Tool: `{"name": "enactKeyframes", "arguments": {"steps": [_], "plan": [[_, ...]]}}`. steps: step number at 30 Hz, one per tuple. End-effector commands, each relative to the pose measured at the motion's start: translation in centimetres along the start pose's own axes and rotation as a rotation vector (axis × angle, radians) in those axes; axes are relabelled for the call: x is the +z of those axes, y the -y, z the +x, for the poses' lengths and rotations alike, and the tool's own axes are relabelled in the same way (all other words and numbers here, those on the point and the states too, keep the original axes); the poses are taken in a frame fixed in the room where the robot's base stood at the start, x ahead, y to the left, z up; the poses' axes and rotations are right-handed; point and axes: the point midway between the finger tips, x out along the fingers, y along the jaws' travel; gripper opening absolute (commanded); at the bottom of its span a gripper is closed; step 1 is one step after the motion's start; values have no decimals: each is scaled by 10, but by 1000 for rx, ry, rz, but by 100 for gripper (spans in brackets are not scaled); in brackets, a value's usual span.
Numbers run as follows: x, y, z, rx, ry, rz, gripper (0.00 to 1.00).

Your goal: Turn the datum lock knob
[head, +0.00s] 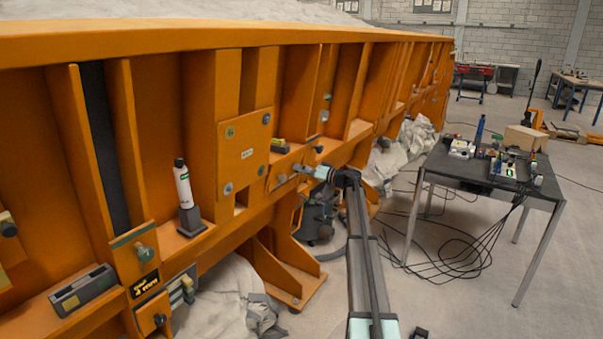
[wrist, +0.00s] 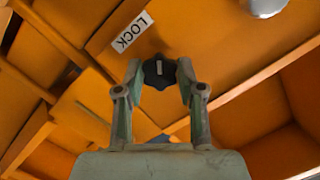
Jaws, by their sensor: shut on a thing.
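The datum lock knob (wrist: 158,73) is a dark, lobed knob with a pale mark on its face, on the orange panel in the wrist view. My gripper (wrist: 159,77) has one finger on each side of it and is shut on it. A white label reading LOCK (wrist: 132,31) is on the panel just above and left of the knob. In the head view my gripper (head: 300,169) reaches left against the orange frame (head: 170,130). The knob is too small there to make out clearly.
A white tube (head: 183,185) stands on the frame's ledge to the left. A plate with bolts (head: 245,155) is left of my gripper. A black table (head: 480,175) with several small items stands at right, with loose cables on the floor below. Open floor lies at front right.

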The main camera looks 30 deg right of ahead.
Motion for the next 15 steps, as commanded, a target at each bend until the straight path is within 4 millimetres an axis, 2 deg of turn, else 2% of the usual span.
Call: {"name": "enactKeyframes", "arguments": {"steps": [15], "plan": [[0,-3,1,-93,0,479,3]]}}
